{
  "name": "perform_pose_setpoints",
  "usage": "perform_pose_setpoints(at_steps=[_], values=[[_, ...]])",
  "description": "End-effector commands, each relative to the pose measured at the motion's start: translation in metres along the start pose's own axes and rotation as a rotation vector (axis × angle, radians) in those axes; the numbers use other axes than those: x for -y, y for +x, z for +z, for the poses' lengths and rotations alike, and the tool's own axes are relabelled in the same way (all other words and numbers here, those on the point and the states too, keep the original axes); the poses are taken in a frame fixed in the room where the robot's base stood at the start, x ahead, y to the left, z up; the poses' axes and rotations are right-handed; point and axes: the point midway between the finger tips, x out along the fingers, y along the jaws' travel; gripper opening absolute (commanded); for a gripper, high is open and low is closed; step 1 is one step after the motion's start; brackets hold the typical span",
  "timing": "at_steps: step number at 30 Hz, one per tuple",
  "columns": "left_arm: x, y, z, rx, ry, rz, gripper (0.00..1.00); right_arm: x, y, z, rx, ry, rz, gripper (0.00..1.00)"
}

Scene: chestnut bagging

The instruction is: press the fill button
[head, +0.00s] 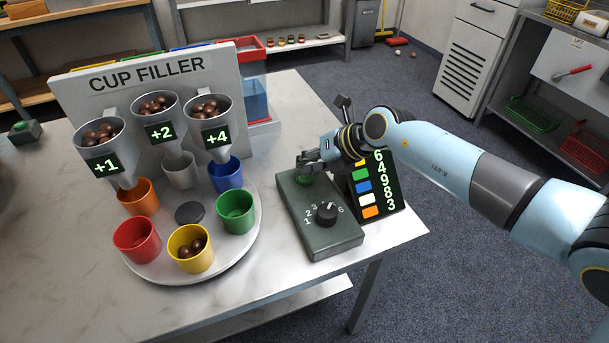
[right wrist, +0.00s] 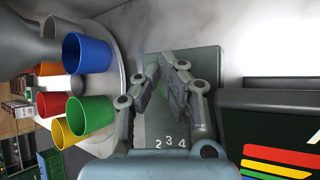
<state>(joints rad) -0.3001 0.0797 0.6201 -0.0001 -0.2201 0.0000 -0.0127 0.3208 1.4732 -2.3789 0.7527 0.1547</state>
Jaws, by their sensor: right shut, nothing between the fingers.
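The control box (head: 322,240) is dark green-grey and lies on the table right of the turntable. A green button (head: 304,180) shows in part at its far end, just below my right gripper (head: 306,162). The gripper is shut and empty, with its fingertips over the button; I cannot tell if they touch it. My left gripper is not in view.
The cup filler (head: 150,65) has three hoppers of chestnuts, marked +1, +2 and +4. The turntable (head: 245,247) carries several coloured cups; the yellow cup (head: 190,250) holds chestnuts. A display (head: 375,190) with coloured squares and numbers stands close right of the control box.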

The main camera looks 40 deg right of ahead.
Motion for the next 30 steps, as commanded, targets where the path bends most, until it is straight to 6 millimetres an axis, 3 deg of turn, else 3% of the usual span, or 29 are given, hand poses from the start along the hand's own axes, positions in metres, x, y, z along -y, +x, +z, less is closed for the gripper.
perform_pose_setpoints(at_steps=[30], values=[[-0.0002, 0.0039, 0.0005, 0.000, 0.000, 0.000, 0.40, 0.0041, 0.0056, -0.0045, -0.001, 0.001, 0.000, 0.00]])
